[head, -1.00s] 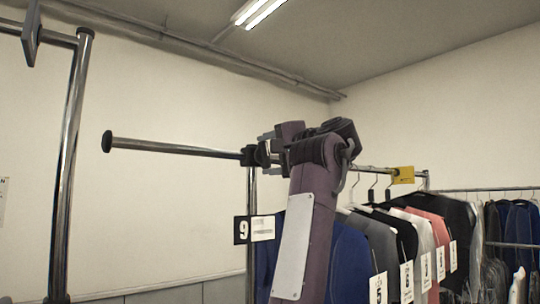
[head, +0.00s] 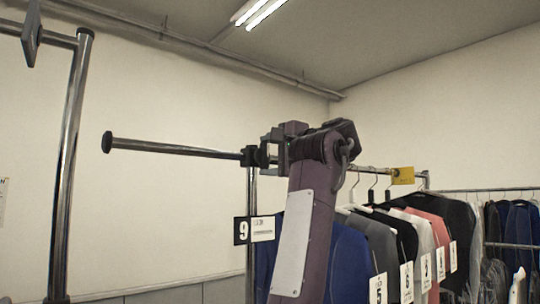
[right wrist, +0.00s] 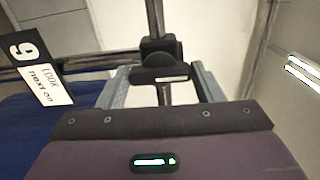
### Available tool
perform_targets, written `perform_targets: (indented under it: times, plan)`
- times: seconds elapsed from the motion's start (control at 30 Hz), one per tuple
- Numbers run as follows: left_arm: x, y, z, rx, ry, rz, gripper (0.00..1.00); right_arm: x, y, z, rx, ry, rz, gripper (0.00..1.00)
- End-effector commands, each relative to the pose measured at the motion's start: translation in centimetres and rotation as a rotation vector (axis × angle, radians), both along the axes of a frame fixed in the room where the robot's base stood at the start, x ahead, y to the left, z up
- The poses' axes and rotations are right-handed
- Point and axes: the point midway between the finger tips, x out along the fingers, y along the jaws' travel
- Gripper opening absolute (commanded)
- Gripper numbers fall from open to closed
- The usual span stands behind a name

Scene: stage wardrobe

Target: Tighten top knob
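The top knob (right wrist: 160,74) is black with a pale mark, on the black clamp (right wrist: 160,50) where the rack's chrome top bar (head: 180,150) meets its upright. In the head view the clamp (head: 249,156) shows just left of my right gripper (head: 268,146). In the right wrist view my right gripper (right wrist: 163,84) has its two grey fingers apart, one on each side of the knob. My left gripper is in neither view.
A number 9 tag (head: 242,230) hangs at the upright below the clamp. Garments (head: 345,260) with numbered tags hang close on the right. A yellow tag (head: 403,175) sits on the bar behind. Another chrome rack frame (head: 70,150) stands at left, with free space between.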

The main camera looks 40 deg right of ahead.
Motion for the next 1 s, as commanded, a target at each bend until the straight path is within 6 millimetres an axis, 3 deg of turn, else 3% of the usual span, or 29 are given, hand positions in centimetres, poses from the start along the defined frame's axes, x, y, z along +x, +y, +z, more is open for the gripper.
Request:
perform_targets:
  times: [0.03, 0.17, 0.47, 0.8, 1.0]
  plan:
    - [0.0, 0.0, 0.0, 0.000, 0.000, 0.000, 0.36, -0.1, 0.0, 0.1, 0.001, -0.002, -0.001, 0.66]
    - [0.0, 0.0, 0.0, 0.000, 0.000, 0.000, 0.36, 0.0, 0.0, 0.1, 0.000, -0.002, 0.000, 0.82]
    - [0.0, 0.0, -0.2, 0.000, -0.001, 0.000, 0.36, -0.3, 0.0, -0.1, -0.001, -0.001, -0.001, 0.82]
    - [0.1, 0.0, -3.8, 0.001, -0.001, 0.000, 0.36, -5.4, -0.5, -0.5, -0.002, -0.003, -0.004, 0.82]
    - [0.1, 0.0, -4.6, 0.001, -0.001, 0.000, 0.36, -7.4, -0.6, -0.2, -0.001, -0.002, -0.002, 0.82]
